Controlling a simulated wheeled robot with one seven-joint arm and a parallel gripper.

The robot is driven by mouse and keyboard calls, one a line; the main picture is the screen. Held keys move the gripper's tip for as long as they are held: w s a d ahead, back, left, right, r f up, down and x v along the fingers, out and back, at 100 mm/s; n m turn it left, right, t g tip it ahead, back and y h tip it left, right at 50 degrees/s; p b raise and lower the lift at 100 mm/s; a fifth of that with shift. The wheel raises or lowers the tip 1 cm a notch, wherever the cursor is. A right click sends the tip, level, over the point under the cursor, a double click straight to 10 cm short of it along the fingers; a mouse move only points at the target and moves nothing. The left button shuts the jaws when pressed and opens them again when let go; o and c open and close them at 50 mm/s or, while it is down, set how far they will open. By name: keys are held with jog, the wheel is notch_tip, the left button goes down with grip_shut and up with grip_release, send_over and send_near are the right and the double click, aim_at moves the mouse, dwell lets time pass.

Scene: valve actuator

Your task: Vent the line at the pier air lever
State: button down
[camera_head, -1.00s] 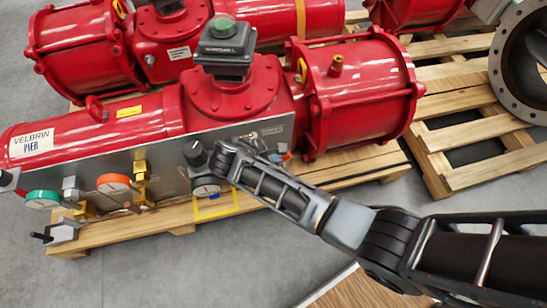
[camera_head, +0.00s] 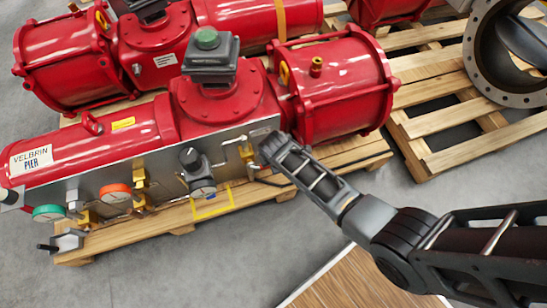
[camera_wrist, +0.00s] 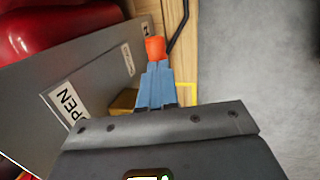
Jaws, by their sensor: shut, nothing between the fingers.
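The pier actuator is a red cylinder (camera_head: 60,160) with a "VELBRIN PIER" label, resting on a wooden pallet. Its grey front panel (camera_head: 160,165) carries gauges, a black knob (camera_head: 190,157) and brass fittings (camera_head: 247,153). In the head view my wrist stands at the panel's right end and hides my fingers. In the wrist view my gripper's blue, orange-tipped fingers (camera_wrist: 155,52) are together and empty, beside the panel. A thin black bar (camera_wrist: 180,27) shows just past the tips; I cannot tell whether it is the air lever. An "OPEN" label (camera_wrist: 67,103) is on the panel.
A second red actuator (camera_head: 70,60) lies behind. A pallet with a grey flanged ring (camera_head: 480,65) is at the right. A yellow frame outline (camera_head: 212,203) is in front of the panel. Grey floor (camera_head: 180,270) is clear in front.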

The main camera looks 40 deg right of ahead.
jog(key=shift+s+d+f, duration=0.1)
jog(key=shift+d+f, duration=0.05)
jog(key=shift+f, duration=0.1)
dwell(0.4)
jog(key=shift+r, duration=0.1)
jog(key=d+p+v, duration=0.1)
jog(key=p+v, duration=0.5)
jog(key=v, duration=0.8)
jog(key=shift+s, duration=0.2)
